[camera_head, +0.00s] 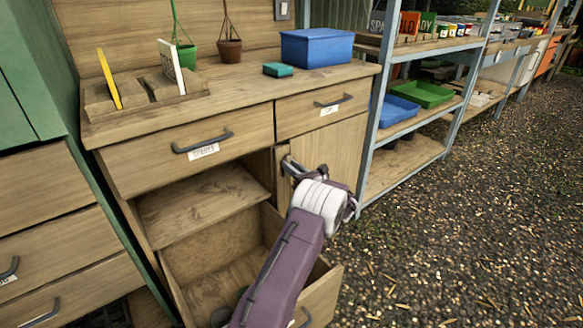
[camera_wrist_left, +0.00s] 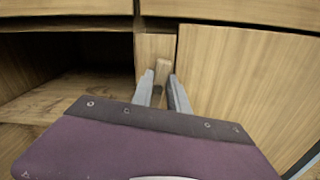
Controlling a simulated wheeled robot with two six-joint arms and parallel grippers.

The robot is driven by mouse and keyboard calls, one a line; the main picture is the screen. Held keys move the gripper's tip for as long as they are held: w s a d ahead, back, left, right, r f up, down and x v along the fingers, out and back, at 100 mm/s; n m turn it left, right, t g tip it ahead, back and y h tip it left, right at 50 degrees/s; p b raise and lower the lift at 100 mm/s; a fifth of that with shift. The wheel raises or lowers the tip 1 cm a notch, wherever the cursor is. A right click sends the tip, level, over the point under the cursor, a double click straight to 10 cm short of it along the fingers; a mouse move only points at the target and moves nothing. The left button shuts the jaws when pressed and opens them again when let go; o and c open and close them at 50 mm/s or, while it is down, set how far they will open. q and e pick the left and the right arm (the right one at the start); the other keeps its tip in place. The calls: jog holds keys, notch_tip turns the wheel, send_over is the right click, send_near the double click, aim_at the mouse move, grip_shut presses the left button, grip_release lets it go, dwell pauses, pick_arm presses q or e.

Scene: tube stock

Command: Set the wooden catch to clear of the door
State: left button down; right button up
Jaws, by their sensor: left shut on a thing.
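The wooden catch (camera_wrist_left: 162,70) is a small pale wooden bar on the narrow post (camera_wrist_left: 150,47) left of the door. It stands nearly upright, its top leaning slightly right, close beside the door's left edge; I cannot tell whether it overlaps that edge. The wooden door (camera_wrist_left: 245,90) looks shut; in the head view the door (camera_head: 340,150) is partly behind my gripper. My left gripper (camera_wrist_left: 161,92) is shut on the catch, one finger on each side. In the head view my left gripper (camera_head: 290,168) is at the post, and the catch cannot be made out there.
An open drawer (camera_head: 325,290) sticks out low under my left arm. An open shelf space (camera_head: 200,205) lies left of the post. The bench top (camera_head: 235,90) holds a blue box (camera_head: 316,48) and pots. A metal rack (camera_head: 372,120) stands right of the door.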

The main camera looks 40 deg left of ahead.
pick_arm(q)
jog(key=shift+s+n, duration=0.1)
jog(key=shift+n, duration=1.1)
jog(key=c, duration=1.3)
grip_release()
jog(key=p+v, duration=0.4)
jog(key=v, duration=0.5)
